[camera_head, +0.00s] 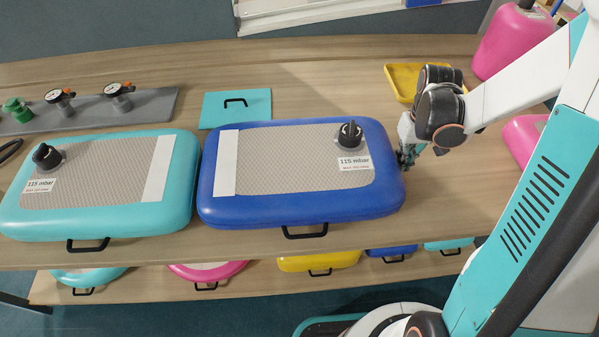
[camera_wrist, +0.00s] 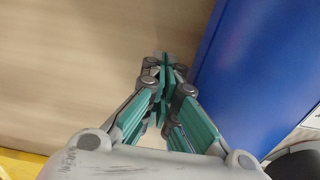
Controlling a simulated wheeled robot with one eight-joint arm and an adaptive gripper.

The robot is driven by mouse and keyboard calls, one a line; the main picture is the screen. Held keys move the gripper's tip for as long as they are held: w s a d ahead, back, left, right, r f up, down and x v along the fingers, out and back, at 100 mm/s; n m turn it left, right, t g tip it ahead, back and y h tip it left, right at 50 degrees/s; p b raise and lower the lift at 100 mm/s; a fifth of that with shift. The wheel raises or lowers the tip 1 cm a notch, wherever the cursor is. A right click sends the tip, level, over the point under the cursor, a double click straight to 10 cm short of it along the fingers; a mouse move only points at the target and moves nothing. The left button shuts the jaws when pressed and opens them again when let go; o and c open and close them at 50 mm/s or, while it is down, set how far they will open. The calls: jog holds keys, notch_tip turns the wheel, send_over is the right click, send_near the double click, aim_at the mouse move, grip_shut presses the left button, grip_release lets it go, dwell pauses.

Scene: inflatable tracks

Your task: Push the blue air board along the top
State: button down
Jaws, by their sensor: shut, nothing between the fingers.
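The blue air board (camera_head: 300,207) lies flat on the wooden table top, with a grey textured top, a white strip, a black valve and a 115 mbar label. In the wrist view my gripper's fingers (camera_wrist: 163,85) are together, close beside the board's blue side wall (camera_wrist: 250,75).
A turquoise air board (camera_head: 90,205) lies just left of the blue one, nearly touching it. Behind are a turquoise plate (camera_head: 236,108), a grey strip with gauges (camera_head: 90,110) and a yellow tray (camera_head: 402,80). More boards sit on a lower shelf (camera_head: 130,290).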

jog(key=shift+a, duration=1.2)
jog(key=shift+d, duration=0.15)
jog(key=shift+d, duration=1.4)
notch_tip(320, 180, up, 10)
jog(key=p, duration=0.6)
jog(key=shift+a+r, duration=0.1)
jog(key=s+a+r+t, duration=0.35)
jog(key=a+r, duration=0.25)
jog(key=r, duration=0.4)
jog(key=s+a+r+t+b, duration=0.2)
jog(key=s+a, duration=0.3)
jog(key=s, duration=0.4)
jog(key=shift+s+r+t+b, duration=0.35)
jog(key=shift+r+t, duration=0.35)
jog(key=shift+t, duration=0.15)
